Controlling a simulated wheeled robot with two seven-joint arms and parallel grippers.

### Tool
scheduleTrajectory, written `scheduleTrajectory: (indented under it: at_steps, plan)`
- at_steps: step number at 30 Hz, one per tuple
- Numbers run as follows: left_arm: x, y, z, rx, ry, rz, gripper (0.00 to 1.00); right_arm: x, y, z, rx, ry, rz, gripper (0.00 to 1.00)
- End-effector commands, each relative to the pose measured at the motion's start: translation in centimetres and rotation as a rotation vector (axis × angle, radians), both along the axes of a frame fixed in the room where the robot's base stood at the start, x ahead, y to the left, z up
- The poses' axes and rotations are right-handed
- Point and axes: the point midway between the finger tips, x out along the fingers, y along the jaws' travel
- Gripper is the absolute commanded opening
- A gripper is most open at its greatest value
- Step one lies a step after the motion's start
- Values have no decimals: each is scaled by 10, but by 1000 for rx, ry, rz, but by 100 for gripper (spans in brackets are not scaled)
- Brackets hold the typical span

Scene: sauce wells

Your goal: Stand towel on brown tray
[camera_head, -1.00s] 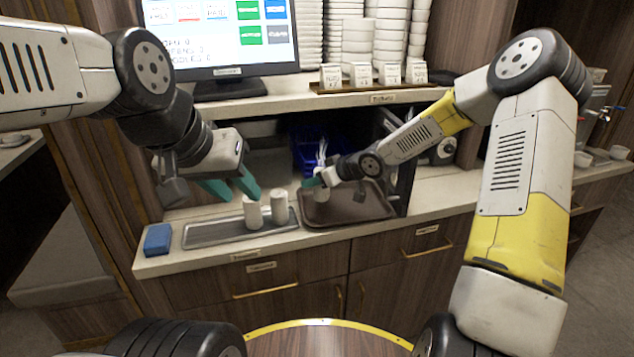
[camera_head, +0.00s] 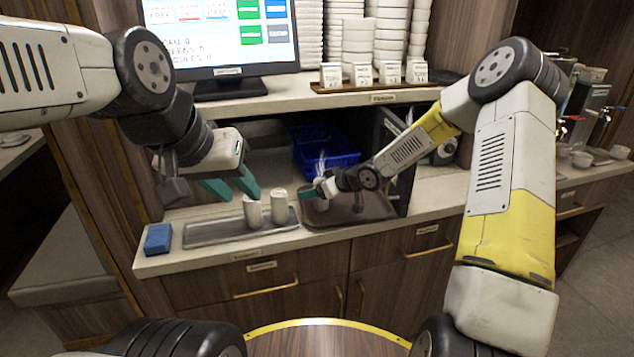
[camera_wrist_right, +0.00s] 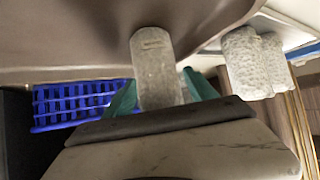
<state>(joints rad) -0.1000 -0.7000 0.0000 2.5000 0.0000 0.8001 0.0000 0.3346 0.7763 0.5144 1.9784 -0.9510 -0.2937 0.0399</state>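The brown tray (camera_head: 376,209) lies on the counter right of centre, partly hidden by my right arm. It also fills the top of the right wrist view (camera_wrist_right: 60,35). My right gripper (camera_head: 312,193) is low over the tray. Its teal fingers stand on either side of a white rolled towel (camera_wrist_right: 155,70) and look closed on it. The towel shows only in part in the head view (camera_head: 321,205); whether its end touches the tray I cannot tell. My left gripper (camera_head: 238,192) is open and empty, above the grey tray's back left.
Two white rolled towels (camera_head: 278,206) stand on a long grey tray (camera_head: 205,233) to the left. A blue block (camera_head: 158,239) lies at the counter's left end. A blue basket (camera_head: 335,160) is behind the brown tray. A shelf with a monitor (camera_head: 225,72) overhangs the counter.

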Motion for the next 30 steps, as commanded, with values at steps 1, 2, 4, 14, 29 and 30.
scheduleTrajectory:
  at_steps: [1,2,4,14,29,30]
  plan:
    - [0,0,0,0,0,0,36,0,0,0,0,0,0,66]
    - [0,0,0,0,0,0,36,0,0,0,0,0,0,66]
    - [0,0,0,0,0,0,36,0,0,0,0,0,0,66]
    - [0,0,0,0,0,0,36,-20,-27,26,-1,-2,-5,66]
    - [0,0,0,0,0,0,36,-62,-71,67,1,0,-2,66]
    - [0,0,0,0,0,0,36,-63,-72,68,0,0,-1,66]
